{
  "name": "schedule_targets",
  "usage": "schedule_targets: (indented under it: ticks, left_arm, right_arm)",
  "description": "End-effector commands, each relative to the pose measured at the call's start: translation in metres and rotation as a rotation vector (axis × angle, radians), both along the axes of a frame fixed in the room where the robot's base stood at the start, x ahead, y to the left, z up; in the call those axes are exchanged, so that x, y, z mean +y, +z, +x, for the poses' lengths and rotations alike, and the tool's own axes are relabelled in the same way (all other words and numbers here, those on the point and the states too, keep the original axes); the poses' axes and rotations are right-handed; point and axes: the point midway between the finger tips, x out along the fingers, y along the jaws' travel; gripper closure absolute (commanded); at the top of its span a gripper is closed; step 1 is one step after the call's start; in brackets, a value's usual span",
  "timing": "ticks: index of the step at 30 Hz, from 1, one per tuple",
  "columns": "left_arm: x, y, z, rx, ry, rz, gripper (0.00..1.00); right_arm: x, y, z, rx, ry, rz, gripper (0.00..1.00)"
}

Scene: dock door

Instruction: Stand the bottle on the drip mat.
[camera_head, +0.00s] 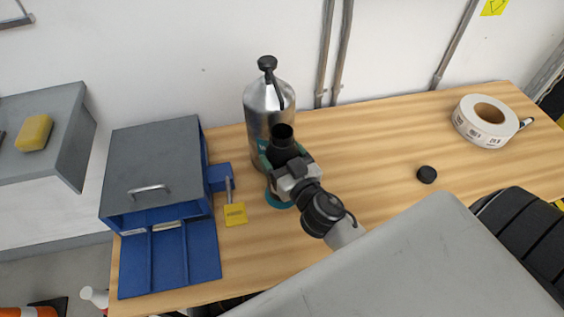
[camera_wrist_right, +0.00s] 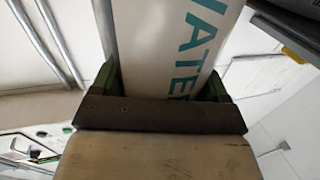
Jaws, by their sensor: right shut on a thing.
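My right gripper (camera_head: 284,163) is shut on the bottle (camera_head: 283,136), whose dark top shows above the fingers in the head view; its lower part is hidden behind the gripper. The round teal drip mat (camera_head: 278,200) shows just below the gripper, largely covered by it. I cannot tell whether the bottle touches the mat. In the right wrist view, a pale surface with teal lettering (camera_wrist_right: 190,50) fills the space between the green-edged fingers (camera_wrist_right: 165,88); I cannot tell whether it is the bottle. My left gripper is not in view.
A silver flask (camera_head: 268,105) with a black top stands close behind the gripper. Left are a blue-grey box (camera_head: 155,165) and a yellow tag (camera_head: 235,214). A black cap (camera_head: 427,174) and label roll (camera_head: 484,122) lie right. The wooden top between is clear.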

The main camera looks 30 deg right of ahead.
Motion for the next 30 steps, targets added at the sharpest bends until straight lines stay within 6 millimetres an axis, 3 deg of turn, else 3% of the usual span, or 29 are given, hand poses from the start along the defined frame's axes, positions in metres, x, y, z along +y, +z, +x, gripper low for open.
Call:
schedule_targets:
  ticks: [3, 16, 17, 21, 30]
  left_arm:
    - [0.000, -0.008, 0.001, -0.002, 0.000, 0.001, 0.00]
    - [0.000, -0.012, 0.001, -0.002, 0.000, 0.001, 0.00]
    - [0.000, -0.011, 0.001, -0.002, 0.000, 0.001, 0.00]
    - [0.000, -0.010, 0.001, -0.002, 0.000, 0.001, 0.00]
    - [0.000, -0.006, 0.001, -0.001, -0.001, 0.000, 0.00]
  right_arm:
    - [0.000, -0.016, 0.000, -0.001, -0.001, 0.000, 0.53]
    - [0.000, -0.022, 0.000, -0.001, 0.000, 0.001, 0.53]
    - [0.000, -0.021, 0.000, 0.000, 0.000, 0.001, 0.21]
    - [0.000, -0.020, 0.000, 0.000, 0.000, 0.000, 0.00]
    - [0.000, -0.016, 0.000, 0.000, 0.001, 0.000, 0.00]
